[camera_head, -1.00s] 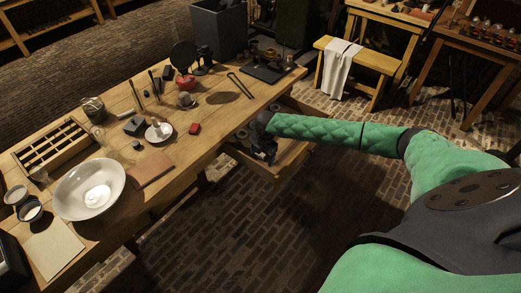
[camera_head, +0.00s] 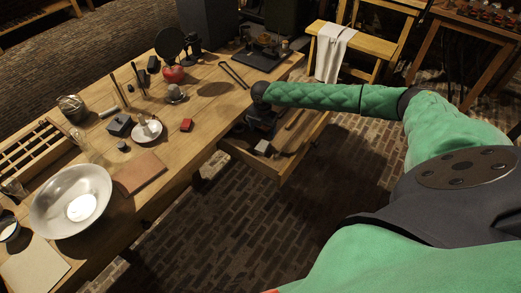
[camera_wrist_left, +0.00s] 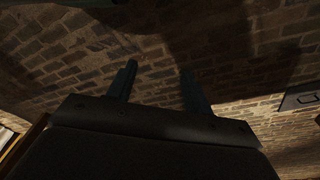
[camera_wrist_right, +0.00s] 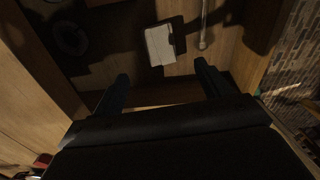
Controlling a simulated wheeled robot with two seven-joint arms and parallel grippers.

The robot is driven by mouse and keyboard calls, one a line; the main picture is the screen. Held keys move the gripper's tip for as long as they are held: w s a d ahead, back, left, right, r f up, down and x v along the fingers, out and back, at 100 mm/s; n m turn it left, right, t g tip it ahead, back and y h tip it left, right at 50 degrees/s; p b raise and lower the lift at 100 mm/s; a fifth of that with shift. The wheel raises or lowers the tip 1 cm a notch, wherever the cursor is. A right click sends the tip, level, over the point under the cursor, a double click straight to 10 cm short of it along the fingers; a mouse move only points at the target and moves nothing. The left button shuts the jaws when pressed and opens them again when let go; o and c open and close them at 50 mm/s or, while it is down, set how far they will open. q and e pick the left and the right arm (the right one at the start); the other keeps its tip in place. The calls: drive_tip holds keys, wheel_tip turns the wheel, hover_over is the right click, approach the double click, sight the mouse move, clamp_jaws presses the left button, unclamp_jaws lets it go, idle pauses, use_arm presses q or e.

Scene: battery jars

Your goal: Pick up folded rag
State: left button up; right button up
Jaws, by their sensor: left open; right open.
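A small pale rectangular piece, which looks like the folded rag (camera_head: 263,147), lies in the open drawer (camera_head: 276,174) under the workbench. In the right wrist view the pale piece (camera_wrist_right: 160,44) lies flat on the drawer floor, with a dark thing or shadow at its right edge. My right gripper (camera_wrist_right: 162,72) is open and empty above the drawer, its fingertips on either side of the rag's line and apart from it. In the head view my right gripper (camera_head: 262,127) is dark and partly hides the drawer. My left gripper (camera_wrist_left: 158,70) is open and empty over brick floor.
In the drawer a thin rod (camera_wrist_right: 204,25) lies right of the rag and a dark ring (camera_wrist_right: 70,38) lies left. The workbench (camera_head: 212,110) holds a bowl (camera_head: 70,200), a red box (camera_head: 187,125) and tools. A white cloth (camera_head: 331,50) hangs over a stool.

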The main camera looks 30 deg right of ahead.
sight(263, 145)
use_arm(q)
wheel_tip(263, 145, up, 5)
drive_tip(key=w+d+b, duration=0.1)
use_arm(e)
wheel_tip(263, 145, down, 2)
drive_tip(key=shift+f, duration=0.2)
wheel_tip(263, 145, down, 2)
drive_tip(key=shift+f, duration=0.1)
drive_tip(key=f+p, duration=0.1)
drive_tip(key=f, duration=0.1)
drive_tip(key=f+p, duration=0.1)
drive_tip(key=f, duration=0.1)
drive_tip(key=shift+w+d+p, duration=0.1)
drive_tip(key=shift+d+p, duration=0.25)
use_arm(q)
wheel_tip(263, 145, down, 8)
drive_tip(key=s+a, duration=0.1)
drive_tip(key=a, duration=0.1)
drive_tip(key=shift+s, duration=0.2)
use_arm(e)
drive_tip(key=shift+f, duration=0.75)
use_arm(q)
drive_tip(key=shift+f, duration=0.1)
drive_tip(key=shift+s, duration=0.1)
use_arm(e)
drive_tip(key=c, duration=1.1)
drive_tip(key=shift+o, duration=0.2)
